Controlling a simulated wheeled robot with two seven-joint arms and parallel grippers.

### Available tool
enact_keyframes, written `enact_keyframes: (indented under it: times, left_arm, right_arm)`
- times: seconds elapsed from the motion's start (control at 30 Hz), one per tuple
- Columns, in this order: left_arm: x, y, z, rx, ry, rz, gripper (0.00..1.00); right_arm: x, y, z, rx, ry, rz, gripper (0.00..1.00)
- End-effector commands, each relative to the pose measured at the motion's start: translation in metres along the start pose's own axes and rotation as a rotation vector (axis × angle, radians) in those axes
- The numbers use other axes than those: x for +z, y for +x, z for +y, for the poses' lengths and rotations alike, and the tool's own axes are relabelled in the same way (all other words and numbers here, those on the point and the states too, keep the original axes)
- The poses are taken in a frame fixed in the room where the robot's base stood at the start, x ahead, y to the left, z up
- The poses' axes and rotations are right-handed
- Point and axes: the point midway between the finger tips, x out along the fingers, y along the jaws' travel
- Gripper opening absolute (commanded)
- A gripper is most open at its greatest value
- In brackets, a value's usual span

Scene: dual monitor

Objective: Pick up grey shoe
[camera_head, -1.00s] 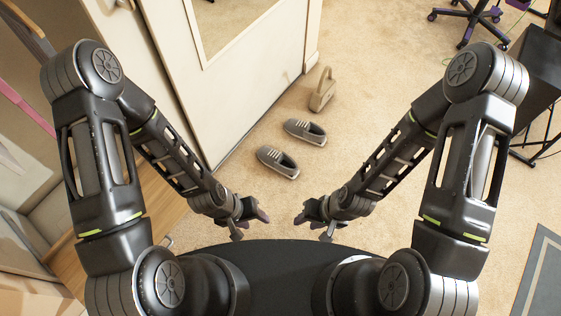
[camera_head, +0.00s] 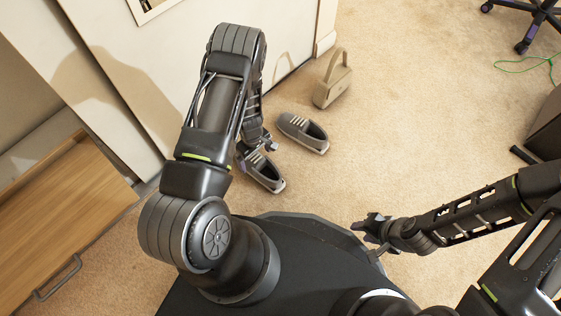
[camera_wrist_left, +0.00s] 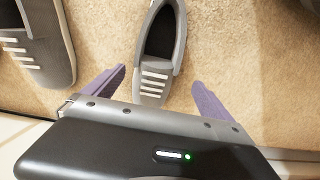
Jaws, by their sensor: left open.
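Two grey shoes with pale laces stand on the carpet. In the head view, the nearer grey shoe (camera_head: 266,175) is partly hidden by my left gripper (camera_head: 257,147) at its laced end. The farther grey shoe (camera_head: 303,132) lies a little up and right, clear of the gripper. In the left wrist view, my left gripper (camera_wrist_left: 155,95) is open, with the laced end of one shoe (camera_wrist_left: 154,88) between its purple fingers and space on both sides. The other shoe (camera_wrist_left: 40,45) shows at upper left. My right gripper (camera_head: 368,229) is away from both shoes; its jaw state is unclear.
A beige handbag-shaped object (camera_head: 332,80) stands beyond the shoes. A white cabinet (camera_head: 110,60) is at the left, with a wooden drawer front (camera_head: 60,215) below it. An office chair (camera_head: 530,25) is at the upper right. The carpet right of the shoes is clear.

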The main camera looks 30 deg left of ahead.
Motion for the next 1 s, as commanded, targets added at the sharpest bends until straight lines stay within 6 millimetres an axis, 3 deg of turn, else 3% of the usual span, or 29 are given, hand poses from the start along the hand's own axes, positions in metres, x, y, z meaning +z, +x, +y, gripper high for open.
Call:
enact_keyframes:
  times: [0.37, 0.63, 1.0]
  left_arm:
    - [-0.004, 0.004, 0.001, 0.000, -0.014, 0.003, 0.96]
    - [-0.003, 0.030, 0.001, 0.000, -0.013, 0.002, 0.96]
    - [-0.003, 0.034, 0.001, 0.000, -0.012, 0.002, 0.96]
  right_arm:
    - [0.000, 0.003, 0.001, 0.000, -0.001, 0.001, 0.36]
    - [-0.001, 0.015, 0.005, 0.000, 0.000, 0.005, 0.36]
    - [-0.001, 0.018, 0.005, 0.000, 0.000, 0.007, 0.36]
